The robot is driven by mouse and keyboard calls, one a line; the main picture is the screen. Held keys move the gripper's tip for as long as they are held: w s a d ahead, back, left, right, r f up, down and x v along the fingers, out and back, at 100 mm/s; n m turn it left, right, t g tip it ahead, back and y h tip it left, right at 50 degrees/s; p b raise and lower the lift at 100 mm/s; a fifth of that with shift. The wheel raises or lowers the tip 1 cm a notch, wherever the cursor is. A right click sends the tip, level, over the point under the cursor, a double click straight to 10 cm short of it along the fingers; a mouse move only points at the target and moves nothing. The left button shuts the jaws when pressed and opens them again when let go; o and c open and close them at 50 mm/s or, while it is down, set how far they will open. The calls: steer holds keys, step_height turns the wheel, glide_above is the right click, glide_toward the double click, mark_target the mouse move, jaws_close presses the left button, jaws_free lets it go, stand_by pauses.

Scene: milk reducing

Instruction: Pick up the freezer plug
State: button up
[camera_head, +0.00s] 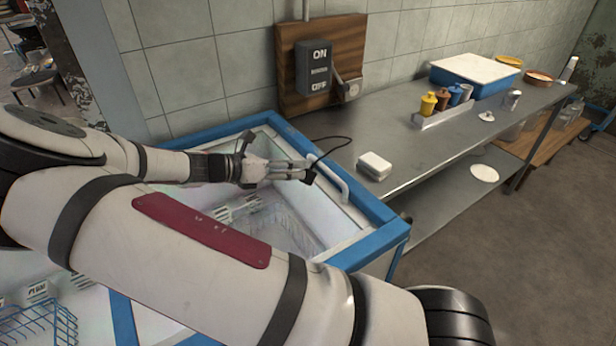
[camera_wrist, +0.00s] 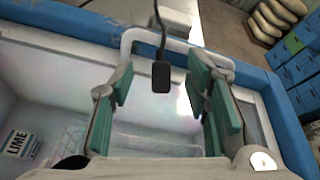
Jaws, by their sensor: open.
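The freezer plug (camera_wrist: 161,76) is a small black block on a thin black cord. In the wrist view it hangs between the green pads of my open gripper (camera_wrist: 165,105), nearer the far ends of the fingers, with space on both sides. In the head view the plug (camera_head: 309,177) shows at the fingertips of my gripper (camera_head: 304,171), over the freezer's right part. Its cord (camera_head: 331,143) arches up and right toward the metal counter. The fingers do not visibly touch the plug. Part of it is hidden by the fingers in the head view.
The open freezer (camera_head: 376,247) has a blue rim and a white handle (camera_head: 329,182) close beside the gripper. A white box (camera_head: 374,166) sits on the metal counter (camera_head: 413,151) to the right. An ON/OFF switch box (camera_head: 314,67) is on the wall behind.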

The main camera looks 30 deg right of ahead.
mark_target(308, 177)
steer(key=shift+f+x, duration=0.1)
steer(key=shift+x, duration=1.25)
steer(key=shift+f+x, duration=0.15)
steer(key=shift+x, duration=1.2)
steer(key=shift+s+a, duration=0.1)
steer(key=shift+s, duration=0.05)
steer(key=shift+c, duration=0.5)
jaws_close()
